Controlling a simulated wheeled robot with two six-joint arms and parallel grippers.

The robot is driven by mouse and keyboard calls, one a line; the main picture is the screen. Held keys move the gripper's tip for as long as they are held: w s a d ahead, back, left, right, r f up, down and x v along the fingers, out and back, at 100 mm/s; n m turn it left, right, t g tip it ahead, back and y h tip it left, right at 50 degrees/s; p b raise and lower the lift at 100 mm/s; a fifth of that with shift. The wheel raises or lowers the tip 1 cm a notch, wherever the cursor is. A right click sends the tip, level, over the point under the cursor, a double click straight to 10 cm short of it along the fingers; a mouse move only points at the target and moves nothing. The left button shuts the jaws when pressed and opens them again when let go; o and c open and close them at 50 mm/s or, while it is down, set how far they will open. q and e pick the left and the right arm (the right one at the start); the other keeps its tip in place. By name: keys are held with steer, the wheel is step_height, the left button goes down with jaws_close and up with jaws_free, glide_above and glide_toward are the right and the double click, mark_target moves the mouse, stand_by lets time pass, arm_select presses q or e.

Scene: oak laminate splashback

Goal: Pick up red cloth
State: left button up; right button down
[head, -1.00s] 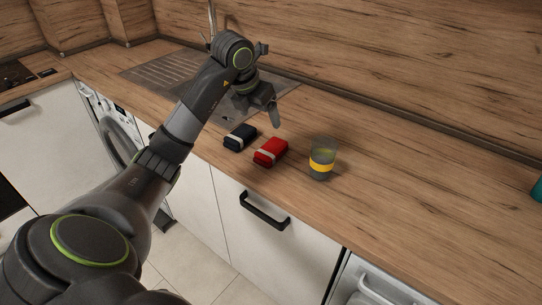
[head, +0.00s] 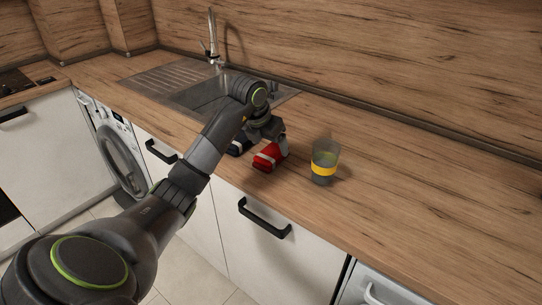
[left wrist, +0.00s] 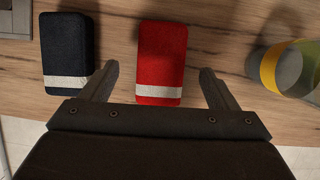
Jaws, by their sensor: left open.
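The red cloth (head: 270,156), a folded block with a white band, lies on the wooden counter near its front edge. In the left wrist view the red cloth (left wrist: 161,58) sits ahead of and between the two fingers, its banded end close to them. My left gripper (head: 266,142) is open and low over the cloth; its fingers (left wrist: 156,82) stand apart on either side, with no visible grip. In the head view the gripper hides part of the cloth. My right gripper is not in view.
A dark folded cloth (left wrist: 67,52) with a white band lies just left of the red one, close to the left finger. A glass with a yellow band (head: 324,162) stands to the right. A sink (head: 205,93) lies behind; the counter further right is clear.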

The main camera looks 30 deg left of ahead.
mark_target(271, 151)
arm_select(q)
steer(key=x, duration=0.3)
steer(key=shift+s+f+p, duration=0.1)
steer(key=shift+f+p, duration=0.25)
steer(key=shift+f, duration=0.05)
steer(key=shift+d+f, duration=0.1)
steer(key=shift+f, duration=0.15)
steer(key=shift+f, duration=0.15)
steer(key=c, duration=1.1)
steer(key=shift+c, duration=0.2)
steer(key=shift+r, duration=0.4)
step_height(271, 151, up, 10)
steer(key=shift+f+b, duration=0.2)
steer(key=shift+b, duration=0.6)
